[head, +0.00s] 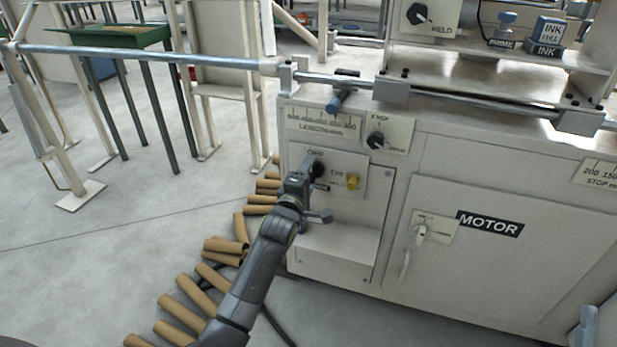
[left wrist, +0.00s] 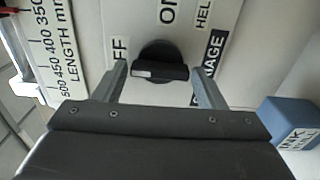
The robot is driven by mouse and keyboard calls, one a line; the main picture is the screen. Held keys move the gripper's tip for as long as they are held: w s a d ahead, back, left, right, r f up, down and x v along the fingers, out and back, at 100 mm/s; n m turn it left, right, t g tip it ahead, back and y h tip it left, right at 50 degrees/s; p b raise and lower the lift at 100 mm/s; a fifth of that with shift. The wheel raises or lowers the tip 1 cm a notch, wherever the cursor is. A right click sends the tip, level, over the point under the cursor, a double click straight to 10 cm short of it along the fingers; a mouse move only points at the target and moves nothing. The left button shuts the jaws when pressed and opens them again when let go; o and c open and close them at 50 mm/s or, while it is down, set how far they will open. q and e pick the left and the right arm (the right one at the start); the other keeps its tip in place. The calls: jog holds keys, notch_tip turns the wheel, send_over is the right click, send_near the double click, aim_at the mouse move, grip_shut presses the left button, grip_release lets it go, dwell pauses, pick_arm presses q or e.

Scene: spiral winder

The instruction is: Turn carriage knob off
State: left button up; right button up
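The carriage knob (head: 318,170) is a round black knob with a raised grip bar on a pale label plate at the front of the white machine. My left gripper (head: 301,180) is right in front of it and partly hides it in the head view. In the left wrist view the carriage knob (left wrist: 160,66) lies between the two open fingers of my left gripper (left wrist: 160,78), one at each end of its bar, with small gaps. A white mark is on the bar's left end, on the side of the partly hidden OFF label (left wrist: 120,50).
A blue-handled clamp (head: 340,101) is on the rail. A motor switch (head: 422,232) is to the right. Cardboard tubes (head: 227,247) lie on the floor below.

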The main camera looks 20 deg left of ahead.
pick_arm(q)
jog(key=shift+o, duration=0.9)
pick_arm(e)
jog(key=shift+f, duration=0.1)
notch_tip(320, 180, down, 13)
jog(key=w+d+m+g+p, duration=0.1)
jog(key=w+m+g+p, duration=0.1)
jog(key=g, duration=0.7)
pick_arm(q)
jog(key=s+p, duration=0.1)
jog(key=s, duration=1.6)
jog(key=shift+s+a+p, duration=0.2)
jog(key=shift+a+p, duration=0.1)
jog(key=shift+p, duration=0.1)
pick_arm(e)
jog(key=s+a+f+g, duration=0.1)
jog(key=s+f+g, duration=0.5)
jog(key=f, duration=0.4)
jog(key=shift+s+a+m+g+y, duration=0.3)
jog(key=shift+s+g+y, duration=0.1)
jog(key=shift+s, duration=0.2)
